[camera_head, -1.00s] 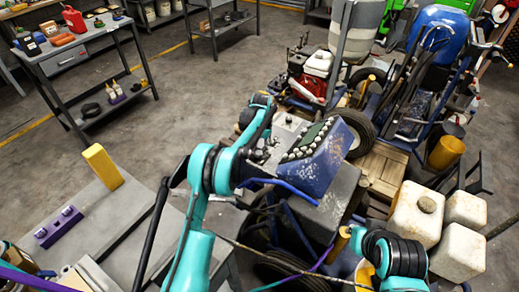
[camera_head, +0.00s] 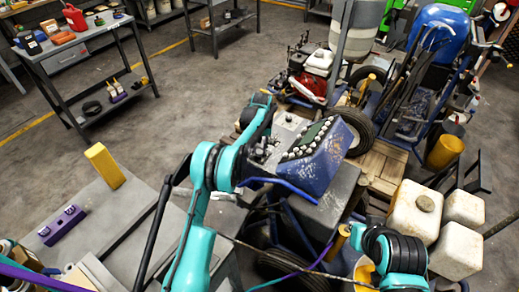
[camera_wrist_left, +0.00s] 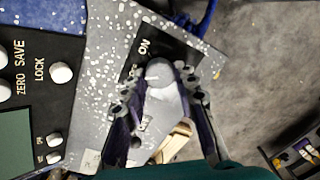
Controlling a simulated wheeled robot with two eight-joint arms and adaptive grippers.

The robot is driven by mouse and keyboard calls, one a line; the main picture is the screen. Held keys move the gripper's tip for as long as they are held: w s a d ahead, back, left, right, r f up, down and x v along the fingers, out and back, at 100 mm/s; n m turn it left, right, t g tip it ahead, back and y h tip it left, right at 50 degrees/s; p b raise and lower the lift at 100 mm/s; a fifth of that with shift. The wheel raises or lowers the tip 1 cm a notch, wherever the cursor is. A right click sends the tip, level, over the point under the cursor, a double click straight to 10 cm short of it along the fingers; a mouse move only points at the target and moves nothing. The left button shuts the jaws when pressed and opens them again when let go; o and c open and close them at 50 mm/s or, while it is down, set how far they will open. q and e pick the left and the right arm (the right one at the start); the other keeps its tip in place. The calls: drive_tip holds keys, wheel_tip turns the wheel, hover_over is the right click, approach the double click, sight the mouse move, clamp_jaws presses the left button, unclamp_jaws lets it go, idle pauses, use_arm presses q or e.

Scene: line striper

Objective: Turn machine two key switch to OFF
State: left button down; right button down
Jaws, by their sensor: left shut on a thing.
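The blue, speckled control console (camera_head: 335,160) of the line striper stands at the middle of the head view, with rows of pale knobs on its panel. The pale key switch knob (camera_wrist_left: 163,85) shows in the left wrist view on a black plate (camera_wrist_left: 143,62) with an ON label at its upper end. A second label below is mostly hidden. My left gripper (camera_wrist_left: 163,100) is shut on the knob, with a dark finger on each side. In the head view my left gripper (camera_head: 262,152) is at the console's left edge, partly hidden by my arm. My right gripper is not visible.
A grey table (camera_head: 110,215) with a yellow block (camera_head: 104,165) and a purple piece (camera_head: 62,225) is at the left. A second striper with a blue tank (camera_head: 440,22) stands behind right. White containers (camera_head: 415,212) stand at the right.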

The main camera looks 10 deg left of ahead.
sight(260, 151)
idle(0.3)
use_arm(q)
drive_tip(key=c, duration=1.2)
unclamp_jaws()
drive_tip(key=shift+o, duration=0.2)
wheel_tip(260, 151, up, 12)
drive_tip(key=shift+d, duration=0.2)
